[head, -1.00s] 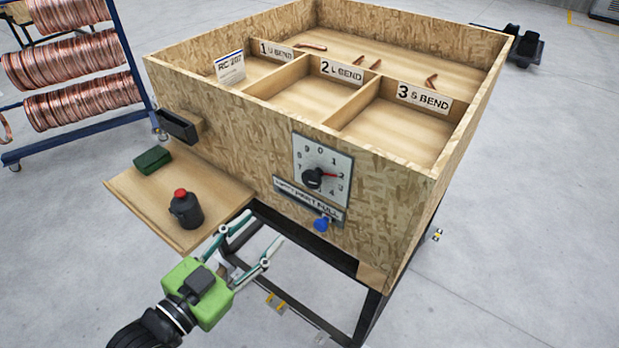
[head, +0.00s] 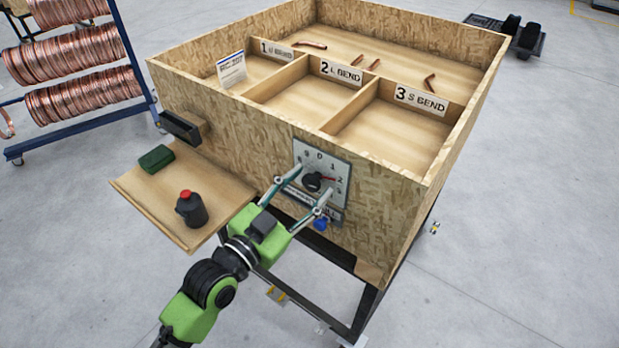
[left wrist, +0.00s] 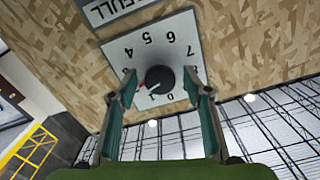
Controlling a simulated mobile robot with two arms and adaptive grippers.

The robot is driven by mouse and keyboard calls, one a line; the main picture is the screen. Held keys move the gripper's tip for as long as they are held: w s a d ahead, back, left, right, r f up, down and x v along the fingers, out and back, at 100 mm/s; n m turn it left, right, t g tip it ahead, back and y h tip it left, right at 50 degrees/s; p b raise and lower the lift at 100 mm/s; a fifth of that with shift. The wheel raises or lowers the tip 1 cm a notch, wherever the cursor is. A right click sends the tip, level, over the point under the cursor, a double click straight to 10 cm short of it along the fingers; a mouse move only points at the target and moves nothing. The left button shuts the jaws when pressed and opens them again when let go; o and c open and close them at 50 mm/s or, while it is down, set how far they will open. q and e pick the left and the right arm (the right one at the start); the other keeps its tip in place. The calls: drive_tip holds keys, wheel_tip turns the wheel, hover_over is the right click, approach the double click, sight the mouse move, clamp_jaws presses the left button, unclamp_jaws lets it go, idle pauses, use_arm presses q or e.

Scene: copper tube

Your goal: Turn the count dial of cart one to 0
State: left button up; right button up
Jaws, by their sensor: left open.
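The count dial (head: 313,181) is a black knob with a red pointer on a white numbered plate (head: 338,168), fixed to the front of the wooden cart (head: 235,125). In the head view the pointer aims near the 2. The dial also shows in the left wrist view (left wrist: 158,78), where the plate appears upside down. My left gripper (head: 300,188) is open in front of the plate, with one finger on each side of the knob. I cannot tell whether the fingers touch it. My right gripper is not in view.
A blue knob (head: 321,224) sits just below the dial plate. A rack of copper coils (head: 80,55) stands at the far left.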

use_arm(q)
drive_tip(key=shift+w+d, duration=0.3)
drive_tip(key=shift+w, duration=0.1)
drive_tip(key=c, duration=1.1)
drive_tip(key=shift+n, duration=0.3)
